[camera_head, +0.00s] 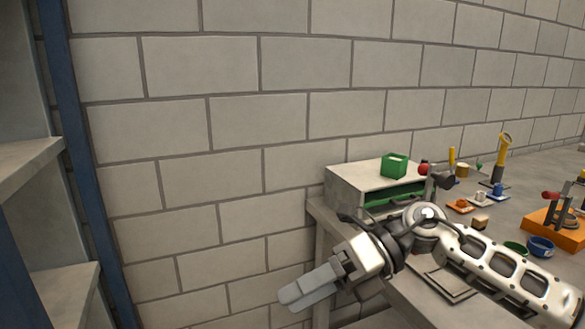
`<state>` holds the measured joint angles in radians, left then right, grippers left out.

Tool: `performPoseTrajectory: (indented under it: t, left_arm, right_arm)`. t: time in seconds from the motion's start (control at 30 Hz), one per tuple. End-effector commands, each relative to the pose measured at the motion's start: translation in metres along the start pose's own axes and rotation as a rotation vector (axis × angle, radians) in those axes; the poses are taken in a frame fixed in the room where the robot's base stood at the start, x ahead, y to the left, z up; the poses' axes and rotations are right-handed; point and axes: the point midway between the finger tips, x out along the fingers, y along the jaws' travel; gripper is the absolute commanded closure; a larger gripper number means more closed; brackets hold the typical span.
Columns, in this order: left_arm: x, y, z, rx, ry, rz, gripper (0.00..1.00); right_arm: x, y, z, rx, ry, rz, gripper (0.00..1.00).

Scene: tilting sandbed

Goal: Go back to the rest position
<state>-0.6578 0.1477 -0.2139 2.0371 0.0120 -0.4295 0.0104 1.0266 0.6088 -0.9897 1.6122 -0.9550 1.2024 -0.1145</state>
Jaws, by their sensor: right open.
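My right gripper (310,289) is in the lower middle of the head view. Its arm comes in from the right, over the workbench (318,212). The fingers point left and down, past the bench's left end, in front of the block wall. They look close together from this side, but the jaws are open and nothing shows between them. My left gripper is out of view.
A grey box (345,190) stands on the bench with a green bin (394,165) on top. Small tools, cups and an orange stand (553,236) crowd the right. A shelf (30,165) with a blue post (85,165) is at left. Free room lies between shelf and bench.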

Motion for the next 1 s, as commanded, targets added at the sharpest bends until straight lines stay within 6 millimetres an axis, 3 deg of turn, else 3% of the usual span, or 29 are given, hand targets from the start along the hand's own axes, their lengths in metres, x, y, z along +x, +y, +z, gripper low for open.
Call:
performPoseTrajectory:
  t: [0.03, 0.1, 0.23, 0.33, 0.43, 0.57, 0.7, 0.8, 0.9, 1.0]
  left_arm:
    - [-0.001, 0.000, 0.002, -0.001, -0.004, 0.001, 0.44]
    - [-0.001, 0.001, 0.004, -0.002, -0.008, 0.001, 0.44]
    - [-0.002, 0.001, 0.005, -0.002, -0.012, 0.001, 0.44]
    - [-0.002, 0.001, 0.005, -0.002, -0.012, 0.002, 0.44]
    - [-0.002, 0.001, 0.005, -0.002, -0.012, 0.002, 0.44]
    - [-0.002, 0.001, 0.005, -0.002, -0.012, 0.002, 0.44]
    - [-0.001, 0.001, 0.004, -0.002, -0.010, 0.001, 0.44]
    - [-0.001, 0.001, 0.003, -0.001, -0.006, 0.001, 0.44]
    - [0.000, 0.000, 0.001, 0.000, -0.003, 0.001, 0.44]
    - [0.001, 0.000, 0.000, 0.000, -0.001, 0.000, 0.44]
  right_arm:
    - [0.021, 0.007, -0.001, 0.074, -0.097, 0.125, 0.24]
    - [0.035, 0.015, 0.005, 0.190, -0.252, 0.278, 0.24]
    - [0.038, 0.013, 0.015, 0.468, -0.552, 0.521, 0.24]
    - [0.028, -0.011, 0.011, 0.731, -0.788, 0.668, 0.24]
    - [0.014, -0.052, -0.010, 1.026, -1.022, 0.773, 0.24]
    - [0.003, -0.116, -0.071, 1.449, -1.315, 0.847, 0.24]
    - [0.006, -0.165, -0.163, 1.867, -1.565, 0.845, 0.24]
    - [0.014, -0.181, -0.222, 2.099, -1.689, 0.813, 0.24]
    - [0.021, -0.187, -0.267, 2.265, -1.769, 0.779, 0.24]
    - [0.026, -0.188, -0.292, 2.360, -1.813, 0.753, 0.24]
